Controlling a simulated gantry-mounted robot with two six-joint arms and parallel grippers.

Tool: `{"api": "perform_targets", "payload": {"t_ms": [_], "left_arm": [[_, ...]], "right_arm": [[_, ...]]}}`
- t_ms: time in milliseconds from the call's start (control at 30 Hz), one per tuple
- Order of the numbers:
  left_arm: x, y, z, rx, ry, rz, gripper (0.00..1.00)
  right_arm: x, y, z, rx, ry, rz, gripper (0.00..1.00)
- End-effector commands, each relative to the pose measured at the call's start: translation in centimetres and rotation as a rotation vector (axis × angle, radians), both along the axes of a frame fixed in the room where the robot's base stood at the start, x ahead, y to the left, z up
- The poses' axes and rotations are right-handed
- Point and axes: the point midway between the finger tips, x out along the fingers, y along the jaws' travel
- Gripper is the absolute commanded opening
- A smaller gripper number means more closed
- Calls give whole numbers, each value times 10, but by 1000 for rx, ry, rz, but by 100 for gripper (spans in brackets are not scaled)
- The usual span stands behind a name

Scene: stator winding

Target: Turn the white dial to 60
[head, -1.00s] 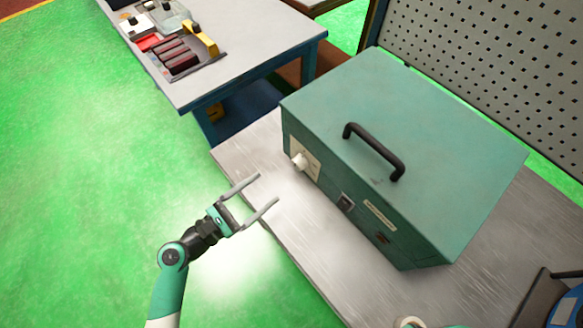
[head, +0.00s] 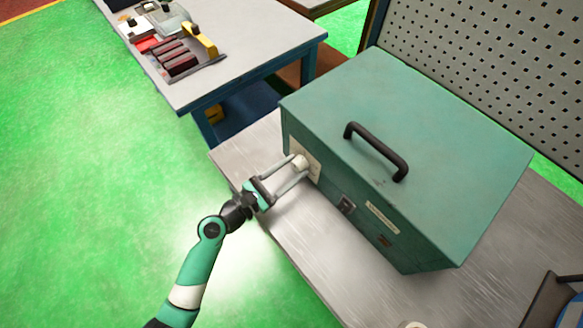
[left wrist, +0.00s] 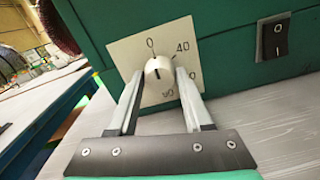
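The white dial (head: 300,162) is on a pale square plate on the front of the teal box (head: 425,135). In the left wrist view the dial (left wrist: 158,68) is at the middle of the plate (left wrist: 120,52). The digits 0 and 40 are readable there; other digits are partly covered by the right finger. The dial has a small dark mark, but its exact reading is unclear. My left gripper (head: 298,168) is open, with one finger on each side of the dial (left wrist: 159,72). Whether the fingers touch it is hard to tell. My right gripper is out of view.
A dark rocker switch (left wrist: 273,37) is right of the dial plate. The box has a black top handle (head: 375,150) and stands on a grey bench (head: 310,235). A second table (head: 250,50) with a parts tray is at the upper left. The bench front is clear.

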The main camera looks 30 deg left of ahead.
Motion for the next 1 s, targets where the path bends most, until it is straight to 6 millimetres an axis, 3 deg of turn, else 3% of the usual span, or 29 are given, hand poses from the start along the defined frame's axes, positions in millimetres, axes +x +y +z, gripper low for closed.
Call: {"api": "perform_targets", "payload": {"t_ms": [33, 267, 667, 1000], "left_arm": [[0, 0, 0, 0, 0, 0, 39], [0, 0, 0, 0, 0, 0, 0], [0, 0, 0, 53, -23, 0, 0], [0, 0, -1, 266, -115, 0, 0]], "right_arm": [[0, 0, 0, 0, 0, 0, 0], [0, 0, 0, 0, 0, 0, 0], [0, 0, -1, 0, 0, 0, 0], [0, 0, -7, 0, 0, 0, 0]]}}
